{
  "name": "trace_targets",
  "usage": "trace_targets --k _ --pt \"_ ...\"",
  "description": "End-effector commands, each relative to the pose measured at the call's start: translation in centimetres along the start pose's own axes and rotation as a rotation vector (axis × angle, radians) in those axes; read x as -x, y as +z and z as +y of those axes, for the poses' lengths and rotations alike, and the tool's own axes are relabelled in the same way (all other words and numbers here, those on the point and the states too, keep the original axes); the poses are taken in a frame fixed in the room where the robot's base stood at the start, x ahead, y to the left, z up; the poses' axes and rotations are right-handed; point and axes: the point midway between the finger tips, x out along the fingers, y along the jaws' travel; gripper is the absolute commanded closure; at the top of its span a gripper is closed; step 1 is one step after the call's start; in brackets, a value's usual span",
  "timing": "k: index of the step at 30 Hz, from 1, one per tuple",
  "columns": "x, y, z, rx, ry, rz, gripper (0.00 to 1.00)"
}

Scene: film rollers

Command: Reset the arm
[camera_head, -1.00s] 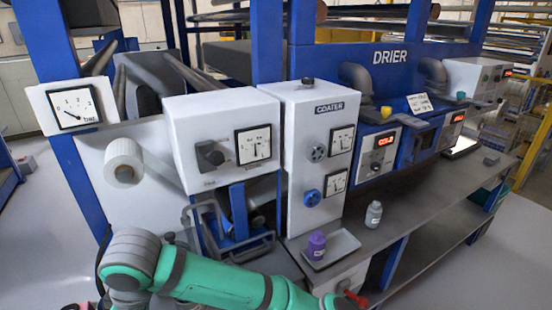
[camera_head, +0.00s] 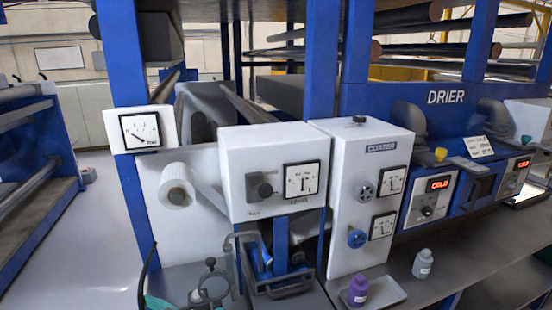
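My gripper is out of the picture. Only a small teal piece of my arm (camera_head: 158,303) shows at the bottom left edge, so I cannot see the gripper's fingers or whether it holds anything. The white coater cabinet (camera_head: 345,235) stands right of centre, with two gauges and a blue knob (camera_head: 357,238). A purple bottle (camera_head: 357,290) stands upright in a shallow grey tray (camera_head: 388,291) in front of it. A grey-white bottle (camera_head: 422,264) stands upright on the bench to the right of the tray.
The blue drier panel (camera_head: 400,100) is at the right, its red displays lit. A white roll (camera_head: 177,190) sticks out at the left beside a gauge box (camera_head: 238,194). Blue posts (camera_head: 127,150) rise around the machine. A clear floor aisle (camera_head: 100,225) lies at the left.

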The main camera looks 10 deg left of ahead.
Motion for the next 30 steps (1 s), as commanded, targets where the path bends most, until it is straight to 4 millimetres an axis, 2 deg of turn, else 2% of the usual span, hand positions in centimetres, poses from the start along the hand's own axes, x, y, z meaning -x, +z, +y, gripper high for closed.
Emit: trace_targets --k 8,14,21,26,30 --pt "2.8 1.8 4.7 -0.176 0.167 0.238 0.34" --pt "6.3 5.0 8.1 -0.266 0.328 0.364 0.34" --pt "11.8 10.8 11.1 -0.330 0.549 0.459 0.34" --pt "16.1 15.2 11.9 -0.341 0.702 0.486 0.34" --pt "20.2 19.1 11.8 -0.328 0.836 0.485 0.34"
